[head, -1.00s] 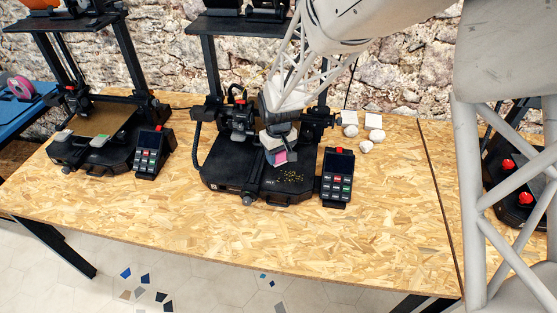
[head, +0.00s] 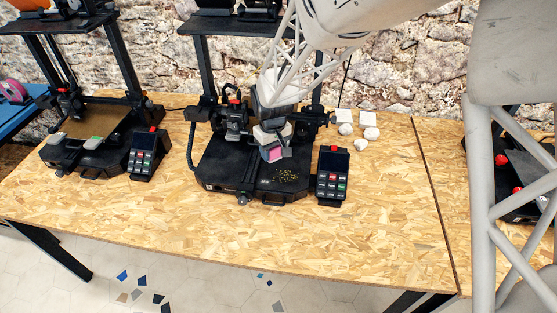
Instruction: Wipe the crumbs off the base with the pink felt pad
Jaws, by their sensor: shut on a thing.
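The pink felt pad (head: 275,154) is held in my gripper (head: 273,145), which is shut on it. The pad is low over the black base (head: 225,174) of the middle printer; I cannot tell whether it touches the base. The yellow crumbs (head: 286,175) lie in a patch on the base, just right of and nearer the front than the pad. My gripper and arm hide the back part of the base.
A keypad unit (head: 333,176) stands close to the right of the base. White lumps (head: 361,145) and white squares lie behind it. Another printer (head: 88,155) stands at left. The wooden table's (head: 230,240) front strip is clear.

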